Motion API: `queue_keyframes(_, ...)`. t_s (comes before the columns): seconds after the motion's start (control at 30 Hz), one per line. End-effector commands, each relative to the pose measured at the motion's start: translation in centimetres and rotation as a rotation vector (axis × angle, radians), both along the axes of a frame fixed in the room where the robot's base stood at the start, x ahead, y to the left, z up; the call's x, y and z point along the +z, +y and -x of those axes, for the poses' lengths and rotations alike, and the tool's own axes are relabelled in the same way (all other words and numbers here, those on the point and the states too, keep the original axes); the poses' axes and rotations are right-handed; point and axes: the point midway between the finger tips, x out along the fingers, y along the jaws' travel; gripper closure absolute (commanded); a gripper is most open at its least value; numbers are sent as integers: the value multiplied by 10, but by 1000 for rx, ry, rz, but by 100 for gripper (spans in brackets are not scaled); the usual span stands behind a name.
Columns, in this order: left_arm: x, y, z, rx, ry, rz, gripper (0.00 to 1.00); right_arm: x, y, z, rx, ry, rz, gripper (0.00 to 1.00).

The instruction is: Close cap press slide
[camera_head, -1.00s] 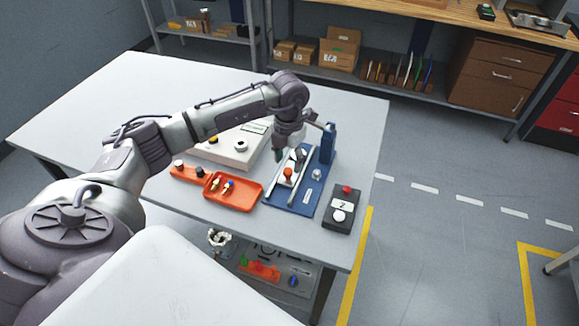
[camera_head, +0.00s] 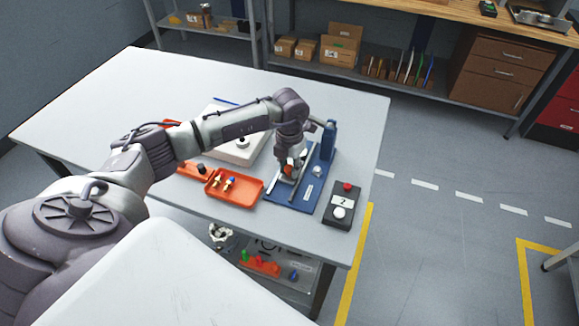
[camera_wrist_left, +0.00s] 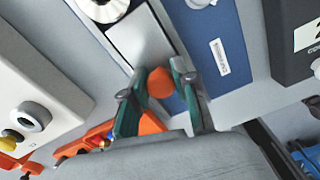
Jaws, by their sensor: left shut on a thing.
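The cap press has a blue base (camera_head: 308,189) with a blue upright (camera_head: 328,141) at its back, on the right part of the white table. A pale slide (camera_wrist_left: 138,40) runs between rails on it and carries an orange knob (camera_wrist_left: 161,83). My left gripper (camera_wrist_left: 160,92) is shut on the orange knob, with a green-padded finger on each side of it. In the head view my left gripper (camera_head: 288,168) comes down over the slide and hides most of it. My right gripper is in neither view.
A black control box (camera_head: 342,207) with a red and a white button stands right of the press. An orange tray (camera_head: 247,198) with small parts lies to the left. A white housing (camera_head: 226,150) with a dark-centred knob is behind it.

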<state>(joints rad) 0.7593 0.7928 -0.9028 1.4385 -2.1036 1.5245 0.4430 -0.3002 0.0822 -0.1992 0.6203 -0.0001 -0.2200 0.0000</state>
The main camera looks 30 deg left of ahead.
Motion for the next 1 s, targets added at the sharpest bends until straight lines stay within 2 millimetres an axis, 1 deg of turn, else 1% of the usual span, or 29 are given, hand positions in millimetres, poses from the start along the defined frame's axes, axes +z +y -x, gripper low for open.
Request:
queue_keyframes(0.27, -1, 0, -2, 1, -1, 0, 100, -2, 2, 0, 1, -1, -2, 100)
queue_keyframes(0.4, -6, 4, -19, 4, -4, 0, 100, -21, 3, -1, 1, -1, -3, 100)
queue_keyframes(0.53, -3, 8, -32, 3, -5, 0, 100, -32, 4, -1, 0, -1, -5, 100)
queue_keyframes(0.63, -1, 9, -36, 2, -4, -1, 100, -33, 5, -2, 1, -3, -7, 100)
queue_keyframes(0.87, 2, 9, -36, 1, -7, -1, 100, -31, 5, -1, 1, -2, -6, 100)
queue_keyframes(0.9, 2, 9, -37, 2, -8, 0, 67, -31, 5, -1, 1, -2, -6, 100)
queue_keyframes(0.97, 2, 9, -37, 2, -8, 0, 57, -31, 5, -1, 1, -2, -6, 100)
queue_keyframes(1.0, 2, 9, -36, 2, -7, 0, 51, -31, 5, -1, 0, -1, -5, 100)
